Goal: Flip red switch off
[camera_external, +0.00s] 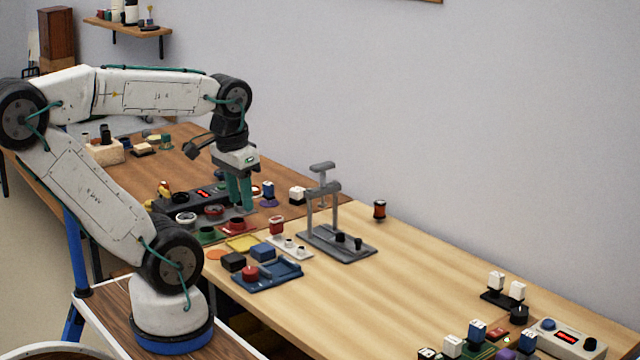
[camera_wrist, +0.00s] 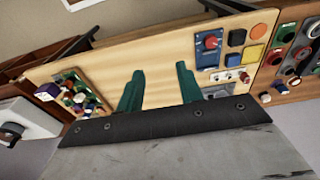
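My gripper (camera_external: 240,207) hangs fingers-down over the crowded far part of the workbench, among several small devices. Its two green fingers also show in the wrist view (camera_wrist: 160,92), apart with nothing between them. A small red switch-like block (camera_external: 277,225) stands at the back end of a white plate (camera_external: 303,253) with small knobs, to the right of my gripper and apart from it. The white plate also shows in the wrist view (camera_wrist: 231,76), with a small red part. Which way the red switch is set is too small to tell.
A blue tray (camera_external: 285,277) with a red knob (camera_external: 250,271) lies near the front edge. A grey metal stand (camera_external: 340,243) rises beside the white plate. A red-and-black cylinder (camera_external: 379,209) stands behind it. The middle of the light wooden table (camera_external: 410,270) is clear.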

